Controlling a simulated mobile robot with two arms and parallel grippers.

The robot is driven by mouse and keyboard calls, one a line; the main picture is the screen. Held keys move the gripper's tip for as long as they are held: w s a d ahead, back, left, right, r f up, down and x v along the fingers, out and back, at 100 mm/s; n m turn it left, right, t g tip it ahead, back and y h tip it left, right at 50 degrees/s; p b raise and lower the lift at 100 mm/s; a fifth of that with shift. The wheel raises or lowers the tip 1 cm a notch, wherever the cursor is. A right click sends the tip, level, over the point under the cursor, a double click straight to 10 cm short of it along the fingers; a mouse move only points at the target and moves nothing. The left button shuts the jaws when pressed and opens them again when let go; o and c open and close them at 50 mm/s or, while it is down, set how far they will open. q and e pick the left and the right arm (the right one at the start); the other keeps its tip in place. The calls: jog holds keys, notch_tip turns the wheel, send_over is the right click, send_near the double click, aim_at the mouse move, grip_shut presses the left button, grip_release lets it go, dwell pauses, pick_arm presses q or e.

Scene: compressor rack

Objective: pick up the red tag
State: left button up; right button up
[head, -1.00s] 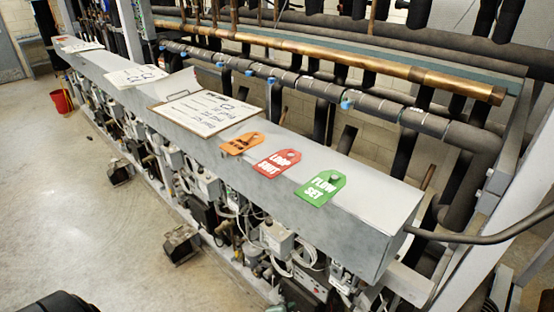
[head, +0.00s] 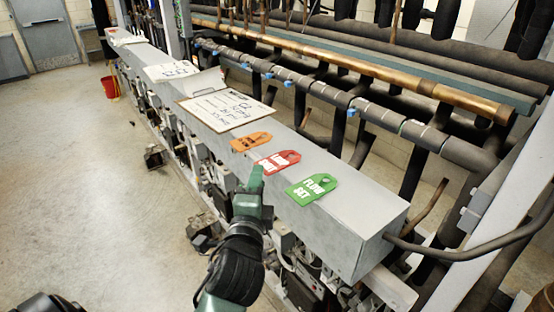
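The red tag (head: 281,160) lies flat on top of the long grey box (head: 352,215), between an orange tag (head: 250,142) on its left and a green tag (head: 312,189) on its right.
A clipboard with a written sheet (head: 227,108) lies left of the orange tag, with more papers (head: 171,71) farther along. Copper and black pipes run behind the box. A red bucket (head: 110,87) stands on the floor at the far left. Open floor lies to the left.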

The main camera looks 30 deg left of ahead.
pick_arm(q)
jog(key=p+x, duration=0.1)
jog(key=x, duration=0.2)
jog(key=shift+w+a, duration=0.3)
pick_arm(e)
jog(key=shift+d+r, duration=0.35)
jog(key=shift+r, duration=0.5)
pick_arm(q)
grip_shut()
pick_arm(e)
jog(key=shift+w, duration=0.1)
pick_arm(q)
notch_tip(320, 180, up, 20)
jog(key=p, duration=0.1)
pick_arm(e)
jog(key=shift+a+r, duration=0.2)
jog(key=shift+r, duration=0.6)
